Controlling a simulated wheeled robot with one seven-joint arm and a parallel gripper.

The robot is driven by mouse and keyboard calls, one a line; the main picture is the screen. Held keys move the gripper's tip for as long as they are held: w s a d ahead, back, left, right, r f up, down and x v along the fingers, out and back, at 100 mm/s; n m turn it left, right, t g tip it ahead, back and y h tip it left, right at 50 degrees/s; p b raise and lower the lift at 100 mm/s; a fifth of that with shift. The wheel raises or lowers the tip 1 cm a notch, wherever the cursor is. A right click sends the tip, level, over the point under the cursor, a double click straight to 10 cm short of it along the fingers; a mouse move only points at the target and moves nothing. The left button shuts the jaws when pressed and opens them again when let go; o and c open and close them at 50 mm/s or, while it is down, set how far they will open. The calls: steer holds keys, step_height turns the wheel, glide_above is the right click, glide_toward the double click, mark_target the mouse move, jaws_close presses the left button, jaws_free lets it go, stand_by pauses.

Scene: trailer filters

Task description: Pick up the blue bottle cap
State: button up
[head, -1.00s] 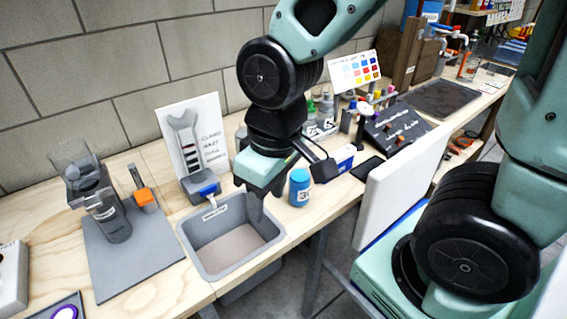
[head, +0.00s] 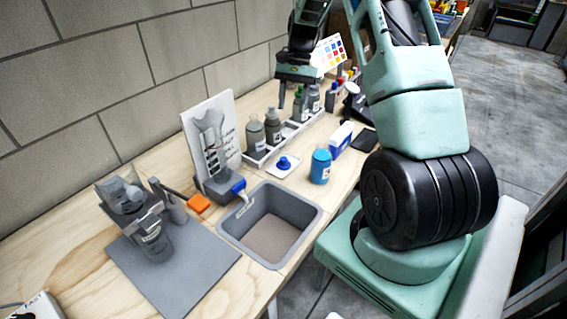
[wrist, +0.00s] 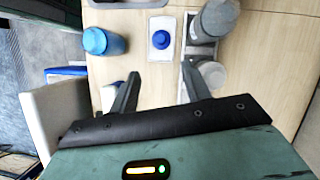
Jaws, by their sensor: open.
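The blue bottle cap (head: 284,163) lies on a small white square card on the wooden bench, between the sink and the bottle tray. In the wrist view the cap (wrist: 161,39) shows at the upper middle, ahead of the fingertips and roughly centred between them. My gripper (head: 292,100) is raised over the back of the bench, near the bottles and apart from the cap. In the wrist view my gripper (wrist: 161,78) has its two fingers spread with nothing between them.
A blue bottle (head: 320,166) stands right of the cap. Grey bottles (head: 256,138) stand in a white tray (head: 262,158) behind it. A grey sink basin (head: 312,215) is in front. A blue-and-white box (head: 342,138) stands farther right.

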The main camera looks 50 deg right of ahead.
mark_target(284, 158)
steer(key=p+x, duration=0.2)
steer(key=x, duration=1.4)
steer(key=shift+a+f, duration=0.15)
steer(key=shift+f, duration=0.15)
jaws_close()
